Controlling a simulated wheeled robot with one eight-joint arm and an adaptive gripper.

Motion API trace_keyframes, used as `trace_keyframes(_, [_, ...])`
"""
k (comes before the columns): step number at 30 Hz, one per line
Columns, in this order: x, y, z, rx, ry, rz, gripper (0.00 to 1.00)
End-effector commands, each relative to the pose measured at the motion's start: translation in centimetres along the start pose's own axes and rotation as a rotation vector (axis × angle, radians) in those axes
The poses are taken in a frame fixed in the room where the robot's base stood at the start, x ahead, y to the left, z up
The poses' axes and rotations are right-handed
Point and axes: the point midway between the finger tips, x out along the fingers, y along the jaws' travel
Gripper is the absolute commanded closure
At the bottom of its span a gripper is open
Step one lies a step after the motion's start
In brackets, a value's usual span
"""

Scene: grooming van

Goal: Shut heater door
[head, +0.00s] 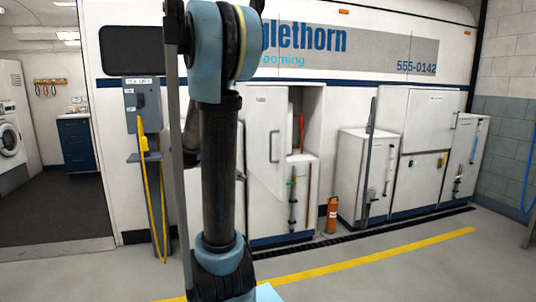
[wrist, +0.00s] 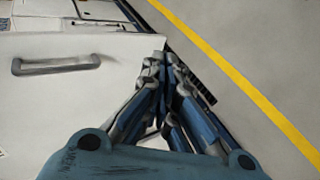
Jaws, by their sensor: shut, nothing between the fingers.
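A white cabinet door (head: 264,135) with an upright bar handle stands open in the head view, left of a compartment (head: 307,125) whose inside shows. I take it for the heater door; its small label is too blurred to read. In the wrist view a white door panel (wrist: 60,100) with a dark bar handle (wrist: 55,65) fills the left. My gripper (wrist: 165,60) is shut and empty, its fingertips at the panel's right edge. I cannot tell if they touch it. My gripper is not clearly seen in the head view.
A red extinguisher (head: 332,215) stands on the floor right of the open cabinet. More white cabinets (head: 366,160) line the van side to the right. A yellow floor line (head: 370,258) crosses the clear floor in front. A yellow hose (head: 155,190) hangs at the left.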

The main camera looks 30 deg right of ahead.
Motion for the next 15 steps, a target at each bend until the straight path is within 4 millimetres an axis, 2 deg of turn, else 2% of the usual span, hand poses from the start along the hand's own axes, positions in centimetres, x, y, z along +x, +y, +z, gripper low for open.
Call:
trace_keyframes(1, [0.3, 0.8, -1.3, 0.001, -0.009, 0.044, 1.0])
trace_keyframes(6, [1.3, 3.4, -4.8, 0.003, -0.043, 0.198, 1.0])
trace_keyframes(15, [2.5, 6.4, -10.2, 0.014, -0.1, 0.46, 1.0])
